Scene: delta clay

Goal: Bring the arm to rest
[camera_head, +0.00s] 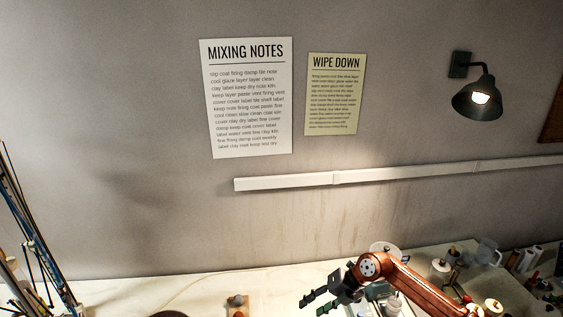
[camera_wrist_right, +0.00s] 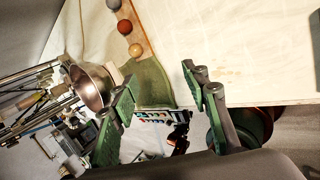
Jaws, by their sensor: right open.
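My right arm (camera_head: 410,278), copper-coloured, reaches in from the lower right in the head view. Its dark gripper (camera_head: 316,303) is above the pale table (camera_head: 200,292), pointing left. In the right wrist view the gripper (camera_wrist_right: 160,76) has its two green-padded fingers spread apart, with nothing held between them. Beyond the fingers lie a green cloth (camera_wrist_right: 153,82) and part of the tabletop. My left gripper does not show in either view.
Bottles, jars and a clear jug (camera_head: 487,252) crowd the table's right side. In the wrist view, three balls, one of them red-brown (camera_wrist_right: 125,27), lie on a board near a metal bowl (camera_wrist_right: 91,87). A lamp (camera_head: 480,97) and a white rail (camera_head: 400,174) are on the wall.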

